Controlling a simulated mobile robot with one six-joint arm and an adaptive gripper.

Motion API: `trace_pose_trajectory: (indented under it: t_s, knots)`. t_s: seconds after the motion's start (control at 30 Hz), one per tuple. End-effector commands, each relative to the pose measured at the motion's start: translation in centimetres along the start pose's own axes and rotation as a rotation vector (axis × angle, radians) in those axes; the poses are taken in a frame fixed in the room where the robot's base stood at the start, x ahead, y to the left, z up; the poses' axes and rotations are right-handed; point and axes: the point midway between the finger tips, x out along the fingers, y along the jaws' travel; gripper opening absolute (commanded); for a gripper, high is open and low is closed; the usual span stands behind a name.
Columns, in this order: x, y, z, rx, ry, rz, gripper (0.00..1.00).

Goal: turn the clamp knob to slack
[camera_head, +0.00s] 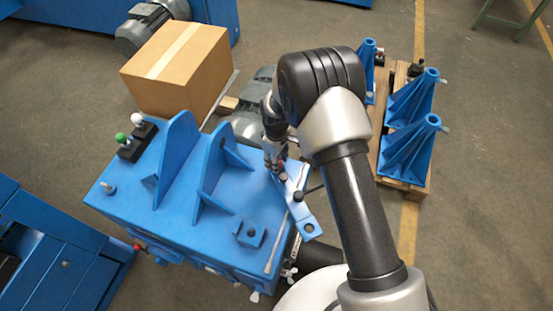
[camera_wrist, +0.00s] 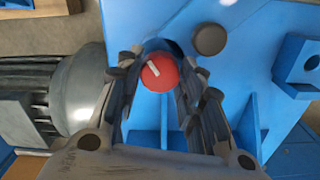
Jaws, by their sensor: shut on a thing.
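The clamp knob (camera_wrist: 159,73) is a round red knob with a short white mark, on the blue housing in the wrist view. The mark slants from upper left to lower right. My gripper (camera_wrist: 163,76) has its two dark fingers on either side of the knob and is shut on it. In the head view my gripper (camera_head: 274,158) reaches down to the right back edge of the blue housing (camera_head: 185,215). The knob is mostly hidden there by the fingers.
A dark round knob (camera_wrist: 208,39) sits close beside the right finger. A grey motor (camera_wrist: 60,92) lies to the left. In the head view, a cardboard box (camera_head: 165,75) stands behind the housing, and a pallet (camera_head: 398,172) with blue brackets (camera_head: 410,145) is right of my arm.

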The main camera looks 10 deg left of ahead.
Motion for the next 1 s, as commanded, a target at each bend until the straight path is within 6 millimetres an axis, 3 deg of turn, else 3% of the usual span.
trace_pose_trajectory:
  t_s: [0.6,1.0]
  knots:
    - [-0.05,0.03,-0.04,-0.578,0.001,0.001,0.11]
    - [-0.05,0.03,-0.04,-0.841,0.001,0.001,0.11]
